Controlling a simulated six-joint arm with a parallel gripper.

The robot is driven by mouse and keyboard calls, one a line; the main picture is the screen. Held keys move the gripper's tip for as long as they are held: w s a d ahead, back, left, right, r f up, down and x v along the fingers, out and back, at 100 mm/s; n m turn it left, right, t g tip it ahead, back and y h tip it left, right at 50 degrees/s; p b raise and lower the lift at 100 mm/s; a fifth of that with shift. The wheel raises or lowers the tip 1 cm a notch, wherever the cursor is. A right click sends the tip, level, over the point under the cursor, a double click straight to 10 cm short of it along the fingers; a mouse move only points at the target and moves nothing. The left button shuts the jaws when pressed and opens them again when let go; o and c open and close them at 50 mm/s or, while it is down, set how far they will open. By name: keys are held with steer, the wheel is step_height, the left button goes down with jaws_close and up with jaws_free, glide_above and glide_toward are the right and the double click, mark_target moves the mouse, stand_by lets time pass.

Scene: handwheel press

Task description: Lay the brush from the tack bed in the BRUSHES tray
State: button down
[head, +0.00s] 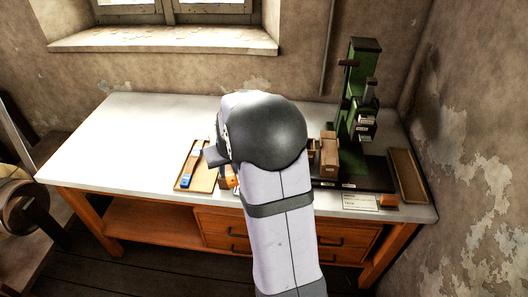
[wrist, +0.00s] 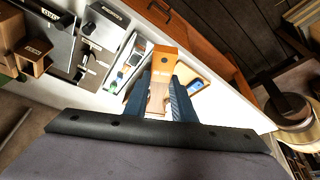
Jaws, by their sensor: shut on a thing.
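My gripper (wrist: 163,82) is shut on a tan and orange piece, which looks to be the brush (wrist: 163,62). Its orange end has a dark blue dot and small lettering, and it shows between the two dark fingers. In the head view, a bit of orange (head: 229,179) shows beside my wrist, which hides most of the gripper. A shallow tan tray (head: 207,185) lies just left of it with a blue-ended thing (head: 186,181) inside. That tray shows right of the fingers in the wrist view (wrist: 206,78). I cannot read a BRUSHES label.
A green press (head: 362,75) stands at the right on a dark base, with brown blocks (head: 329,158) beside it. An empty brown tray (head: 407,175) lies at the far right. The wrist view shows a pale compartment tray (wrist: 118,85) left of the fingers. The table's left side is clear.

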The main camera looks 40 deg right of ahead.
steer(key=w+a+f+n+y, duration=0.1)
steer(key=a+f+n, duration=0.1)
steer(key=a, duration=1.1)
steer(key=w+d+f+m+h, duration=0.1)
steer(key=w+d+f+m, duration=0.1)
steer(key=w, duration=0.3)
steer(key=w+d+f+m+h, duration=0.1)
steer(key=w+d+f+m, duration=0.2)
steer(key=w+d, duration=0.2)
steer(key=w+d+f+m+g, duration=0.1)
steer(key=w+d+f+m, duration=0.1)
steer(key=w+d, duration=0.2)
steer(key=shift+w+d+f+m+h, duration=0.2)
steer(key=shift+w+f+m+h, duration=0.2)
steer(key=shift+w, duration=0.7)
steer(key=shift+f+b, duration=0.65)
steer(key=shift+f, duration=0.8)
steer(key=shift+b, duration=0.45)
